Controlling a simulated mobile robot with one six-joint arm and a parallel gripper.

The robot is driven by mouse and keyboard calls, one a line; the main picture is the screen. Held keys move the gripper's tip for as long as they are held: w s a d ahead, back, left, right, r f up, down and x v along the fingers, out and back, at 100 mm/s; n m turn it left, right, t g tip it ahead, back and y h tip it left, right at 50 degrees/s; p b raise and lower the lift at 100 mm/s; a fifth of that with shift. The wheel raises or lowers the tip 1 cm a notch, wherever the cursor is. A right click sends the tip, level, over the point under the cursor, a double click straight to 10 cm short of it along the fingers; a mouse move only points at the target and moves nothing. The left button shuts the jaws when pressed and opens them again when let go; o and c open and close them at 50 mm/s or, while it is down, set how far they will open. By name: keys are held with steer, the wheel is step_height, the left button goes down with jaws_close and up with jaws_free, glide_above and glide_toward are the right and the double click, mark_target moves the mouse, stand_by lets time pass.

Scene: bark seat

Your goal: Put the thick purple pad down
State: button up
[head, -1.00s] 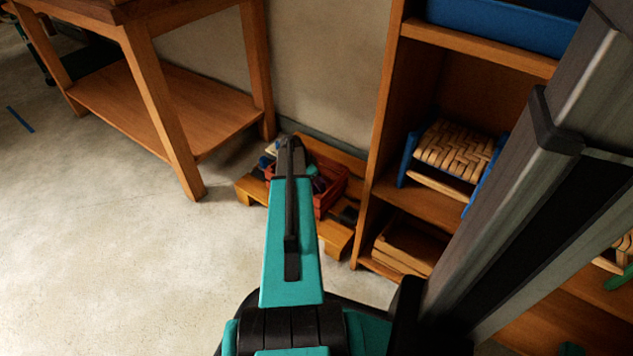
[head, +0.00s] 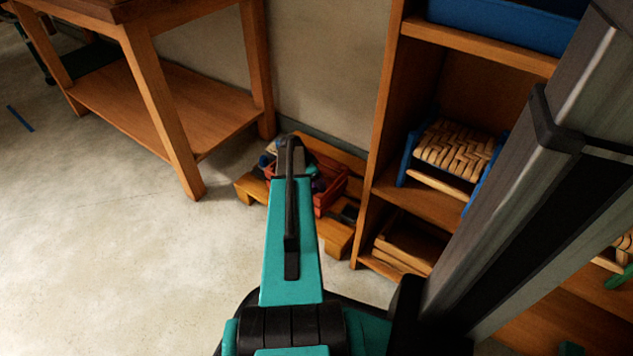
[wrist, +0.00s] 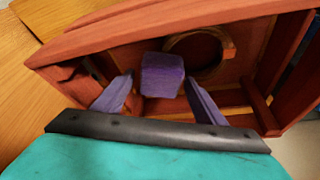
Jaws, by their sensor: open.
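The thick purple pad (wrist: 162,76) shows in the wrist view as a small block inside the red wooden crate (wrist: 150,32). My gripper (wrist: 159,77) is open, with one finger on either side of the pad. A narrow gap shows at the left finger; at the right finger I cannot tell whether it touches. The pad's underside is hidden, so I cannot tell whether it rests on the crate floor. In the head view my arm covers the gripper and part of the crate (head: 331,199).
A round wooden ring (wrist: 228,52) lies in the crate close behind the pad. The crate stands on a low wooden pallet (head: 337,236). A shelf unit (head: 382,130) rises on the right and a wooden table (head: 160,105) stands on the left. Open floor (head: 110,260) lies at front left.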

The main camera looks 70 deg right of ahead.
steer(key=p+v, duration=0.4)
steer(key=v, duration=0.8)
steer(key=shift+r+p, duration=0.2)
steer(key=shift+p, duration=0.2)
